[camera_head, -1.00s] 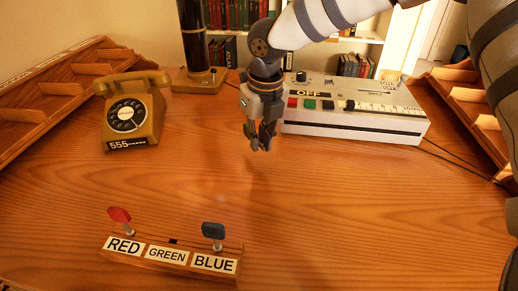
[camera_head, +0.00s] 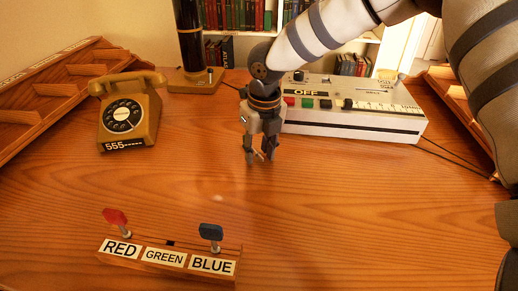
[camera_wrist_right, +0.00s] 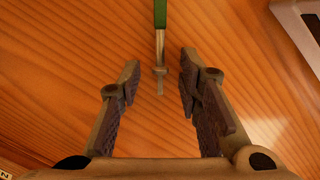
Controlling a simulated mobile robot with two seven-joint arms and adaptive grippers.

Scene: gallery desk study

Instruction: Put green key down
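The green key (camera_wrist_right: 160,14) shows in the right wrist view, its green head cut off by the top edge and its metal shaft pointing down between my fingers. My right gripper (camera_head: 261,158) is open, with a gap on both sides of the key (camera_wrist_right: 155,88). In the head view it is low over the middle of the desk, and I cannot make out the key there. The wrist view does not clearly show whether the key rests flat on the wood. My left gripper is not in view.
A key rack (camera_head: 165,271) labelled RED, GREEN, BLUE stands at the front, with a red key (camera_head: 116,217) and a blue key (camera_head: 210,232). A telephone (camera_head: 130,115) is at back left, a white machine (camera_head: 350,118) at back right. The desk (camera_head: 350,210) is otherwise clear.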

